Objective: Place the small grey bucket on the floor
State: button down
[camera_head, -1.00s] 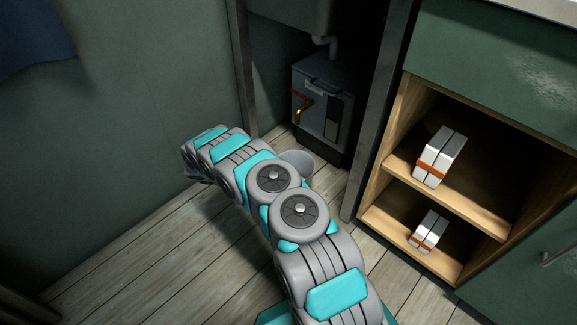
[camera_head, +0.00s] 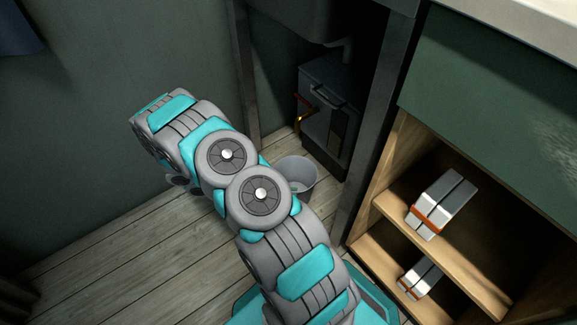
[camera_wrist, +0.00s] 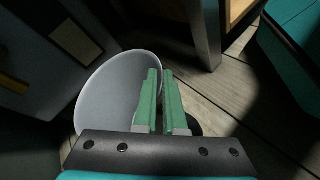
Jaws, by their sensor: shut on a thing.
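The small grey bucket (camera_head: 300,172) shows in the head view just right of my arm, in front of the dark metal box, with its open mouth up. Its lower left part is hidden behind my arm. In the wrist view the bucket (camera_wrist: 108,98) fills the left middle, and its inside looks empty. My gripper (camera_wrist: 160,72) has its two green fingers shut on the bucket's right rim. The floor (camera_head: 130,235) is of pale wooden planks. I cannot tell whether the bucket's base touches it.
The dark metal box (camera_head: 328,110) with a brass tap stands in the recess under a pipe. A post (camera_head: 374,125) and a wooden shelf unit (camera_head: 385,210) with two strapped white packs stand to the right. Open floor lies to the left.

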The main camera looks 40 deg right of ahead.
aim_at(286, 164)
jog(key=w+d, duration=0.3)
jog(key=w+d+f, duration=0.1)
jog(key=w+d, duration=0.2)
jog(key=d, duration=0.1)
jog(key=w+d, duration=0.3)
jog(key=shift+w+d+f, duration=0.2)
jog(key=shift+w+d, duration=0.1)
jog(key=shift+w+f, duration=0.1)
jog(key=shift+f, duration=1.65)
jog(key=c, duration=1.5)
grip_release()
jog(key=shift+f+b, duration=0.1)
jog(key=shift+b, duration=0.2)
jog(key=o, duration=0.5)
